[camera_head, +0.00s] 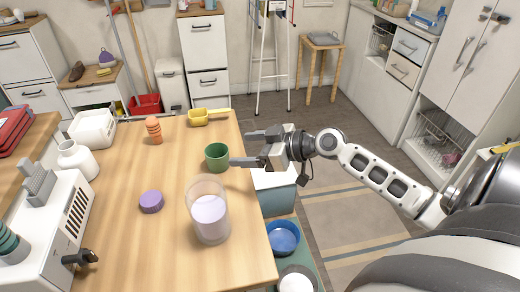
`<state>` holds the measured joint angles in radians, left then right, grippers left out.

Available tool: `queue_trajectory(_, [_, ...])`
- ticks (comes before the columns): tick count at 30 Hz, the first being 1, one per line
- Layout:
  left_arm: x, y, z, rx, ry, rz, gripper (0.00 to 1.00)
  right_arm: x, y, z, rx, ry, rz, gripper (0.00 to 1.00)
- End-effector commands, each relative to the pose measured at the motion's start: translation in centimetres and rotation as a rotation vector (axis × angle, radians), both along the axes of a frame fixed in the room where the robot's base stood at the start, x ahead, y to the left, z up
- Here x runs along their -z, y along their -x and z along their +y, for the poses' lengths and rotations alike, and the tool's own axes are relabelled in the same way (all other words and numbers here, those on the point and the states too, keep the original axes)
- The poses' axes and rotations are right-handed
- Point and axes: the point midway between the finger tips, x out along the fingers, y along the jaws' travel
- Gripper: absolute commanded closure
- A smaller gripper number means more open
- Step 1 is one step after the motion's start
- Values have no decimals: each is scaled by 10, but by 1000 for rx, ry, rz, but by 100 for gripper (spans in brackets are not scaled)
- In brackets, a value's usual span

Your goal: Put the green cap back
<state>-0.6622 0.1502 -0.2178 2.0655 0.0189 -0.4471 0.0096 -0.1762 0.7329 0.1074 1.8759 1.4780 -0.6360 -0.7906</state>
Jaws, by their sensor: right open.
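The green cap (217,158) sits on the wooden table (180,262), its hollow side up like a small cup. My right gripper (240,147) reaches in from the right, above the table's right edge. Its jaws are open and point left, with nothing between them. The nearer finger's tip is close to the right side of the green cap; I cannot tell if they touch. A clear jar (209,212) with pale lilac contents stands nearer on the table. A round purple lid (151,201) lies left of it. My left gripper is not in view.
A white bottle (78,160), a white tub (92,128), an orange ribbed object (154,130) and a yellow scoop (198,117) stand on the table's far and left parts. A white machine (60,228) fills the left edge. The front middle is clear.

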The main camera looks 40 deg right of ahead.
Motion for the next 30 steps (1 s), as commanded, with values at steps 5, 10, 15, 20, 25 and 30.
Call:
queue_trajectory(5, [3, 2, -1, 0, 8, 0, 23, -7, 22, -13, -1, -1, 2, 26])
queue_trajectory(10, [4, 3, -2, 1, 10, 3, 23, -13, 29, -17, -2, -1, 0, 26])
queue_trajectory(15, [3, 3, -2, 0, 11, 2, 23, -13, 29, -18, -2, -1, 0, 26])
queue_trajectory(20, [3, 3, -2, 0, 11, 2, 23, -13, 29, -18, -1, -1, -1, 26])
queue_trajectory(25, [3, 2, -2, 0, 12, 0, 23, -13, 29, -18, -1, -1, -1, 26])
queue_trajectory(30, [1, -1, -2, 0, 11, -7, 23, -13, 29, -18, -1, -1, -1, 26])
